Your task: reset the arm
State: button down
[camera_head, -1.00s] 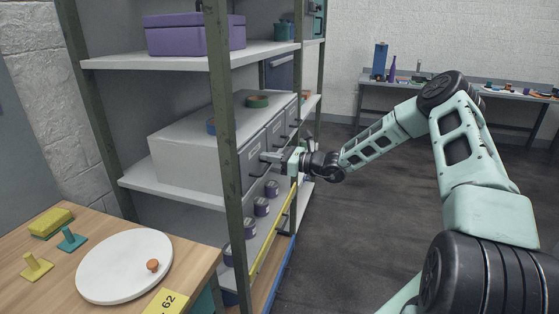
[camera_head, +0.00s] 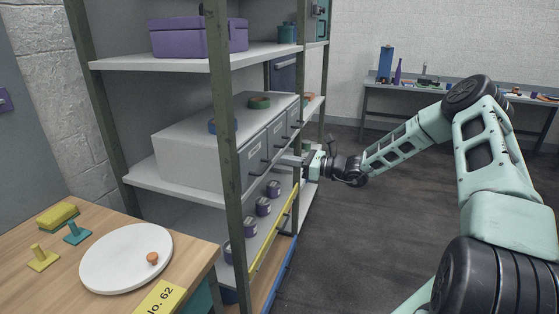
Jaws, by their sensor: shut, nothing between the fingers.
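My arm reaches in from the right and bends down toward the shelf unit. My gripper (camera_head: 295,160) is at the right end of the shelf unit, close to the handles of the grey drawer cabinet (camera_head: 187,160). The fingers look shut and hold nothing that I can see. They are small in the picture, and I cannot tell whether they touch a drawer front. The drawers look closed.
The metal shelf unit's post (camera_head: 222,130) stands in front. A wooden table (camera_head: 190,243) at lower left holds a white round plate (camera_head: 112,262). Small purple cans (camera_head: 263,206) stand on the lower shelf. The dark floor (camera_head: 380,240) is clear; a workbench (camera_head: 420,90) stands behind.

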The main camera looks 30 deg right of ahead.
jog(key=v, duration=0.7)
jog(key=shift+b, duration=0.35)
jog(key=s+a+r+n+g+y, duration=0.15)
jog(key=a+n+g, duration=0.25)
jog(key=a, duration=0.4)
jog(key=s+a+n+g, duration=0.3)
jog(key=a+n, duration=0.1)
jog(key=a, duration=0.4)
jog(key=s+a+n+g, duration=0.3)
jog(key=a+n+g, duration=0.1)
jog(key=a, duration=0.3)
jog(key=s+a+r+n+g+h, duration=0.1)
jog(key=s+a+n+g+h, duration=0.35)
jog(key=s+a+n, duration=0.5)
jog(key=s+a+r+n+h, duration=0.1)
jog(key=s+r+n+h, duration=0.1)
jog(key=s+n+h, duration=0.2)
jog(key=s+a+r+n+t+h+p, duration=0.1)
jog(key=s+r+n+h, duration=0.1)
jog(key=s+n, duration=0.8)
jog(key=s+h, duration=0.1)
jog(key=s, duration=0.4)
jog(key=shift+a+r+h, duration=0.2)
jog(key=shift+h, duration=0.2)
